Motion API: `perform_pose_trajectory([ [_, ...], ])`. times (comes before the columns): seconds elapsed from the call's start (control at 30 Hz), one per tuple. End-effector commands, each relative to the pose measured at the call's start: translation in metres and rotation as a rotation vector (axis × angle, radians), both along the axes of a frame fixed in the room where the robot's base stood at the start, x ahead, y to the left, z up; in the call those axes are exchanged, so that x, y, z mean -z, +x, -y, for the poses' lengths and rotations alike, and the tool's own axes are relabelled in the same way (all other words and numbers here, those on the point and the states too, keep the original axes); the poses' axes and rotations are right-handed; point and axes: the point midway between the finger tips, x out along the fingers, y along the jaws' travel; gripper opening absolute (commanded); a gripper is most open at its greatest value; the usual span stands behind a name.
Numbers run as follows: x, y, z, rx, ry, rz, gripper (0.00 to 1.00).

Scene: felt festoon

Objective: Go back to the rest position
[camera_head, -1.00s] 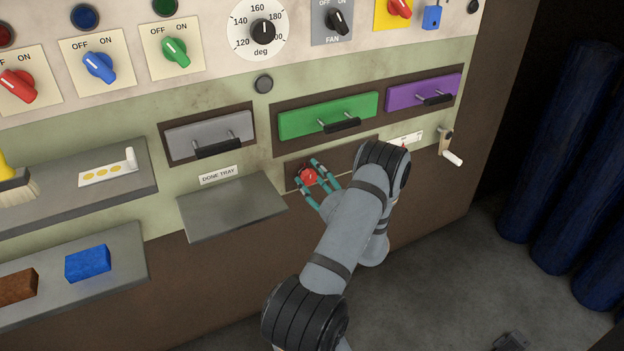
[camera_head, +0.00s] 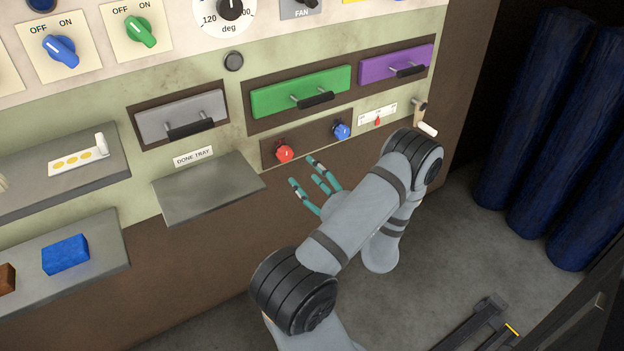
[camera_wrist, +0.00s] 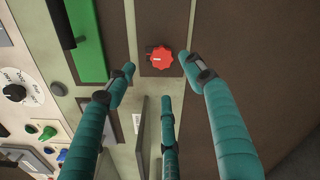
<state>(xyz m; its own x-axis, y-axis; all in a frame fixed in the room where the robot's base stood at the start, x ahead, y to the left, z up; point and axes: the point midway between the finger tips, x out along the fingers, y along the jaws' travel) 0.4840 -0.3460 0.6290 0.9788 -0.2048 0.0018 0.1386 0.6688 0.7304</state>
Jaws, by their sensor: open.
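My gripper (camera_head: 312,178) has teal fingers and is open and empty. In the head view it hangs in front of the brown lower panel, just below a red knob (camera_head: 284,154) and apart from it. In the wrist view the same red knob (camera_wrist: 162,59) shows beyond the spread fingers (camera_wrist: 160,90), with clear space between. A blue knob (camera_head: 341,131) sits to the right of the red one on the same brown strip.
The done tray (camera_head: 210,190) juts out left of my gripper. Above are green (camera_head: 300,92), grey (camera_head: 180,118) and purple (camera_head: 395,65) drawers with handles. A crank (camera_head: 423,120) sticks out near my arm. Blue rolls (camera_head: 540,110) stand at right.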

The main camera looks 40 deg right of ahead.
Motion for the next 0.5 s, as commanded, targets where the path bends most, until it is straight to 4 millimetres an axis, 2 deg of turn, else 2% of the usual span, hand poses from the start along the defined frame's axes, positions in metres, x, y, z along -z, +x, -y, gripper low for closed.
perform_pose_trajectory([
  [0.13, -0.0002, -0.0115, -0.002, 0.002, 0.001, 0.001, 0.53],
  [0.5, -0.0003, -0.0131, -0.0028, 0.0, 0.0, 0.001, 0.53],
])
